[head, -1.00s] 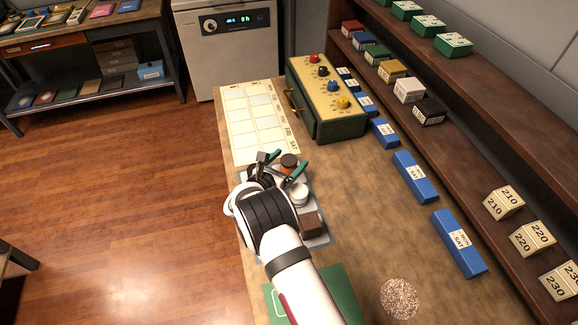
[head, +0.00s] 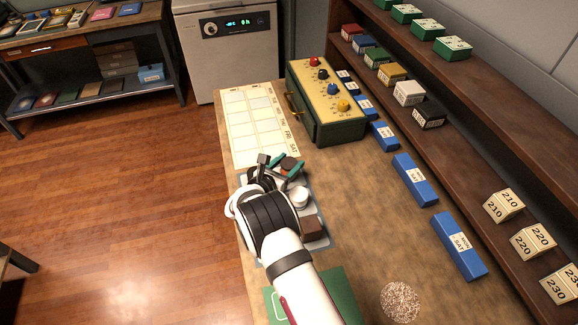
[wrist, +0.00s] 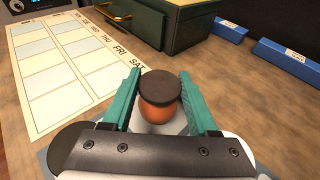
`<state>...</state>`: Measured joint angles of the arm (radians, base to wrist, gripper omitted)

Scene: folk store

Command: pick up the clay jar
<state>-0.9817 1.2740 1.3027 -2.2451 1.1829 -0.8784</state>
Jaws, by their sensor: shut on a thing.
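The clay jar (wrist: 158,112) is a small round orange-brown pot with a dark brown lid. In the wrist view it stands between the two green fingers of my gripper (wrist: 160,100). In the head view my gripper (head: 284,165) is low over the tray, and the jar (head: 289,170) shows partly between the fingers. My gripper is shut on the jar, with a finger at each side of it. The jar looks upright. Its underside is hidden, so I cannot tell whether it touches the tray.
A grey tray (head: 318,243) on the workbench holds a white round item (head: 299,197) and a brown block (head: 312,227). A calendar sheet (head: 251,150) lies behind the tray, and a green knobbed box (head: 340,127) stands at the back. Blue boxes (head: 414,180) line the right.

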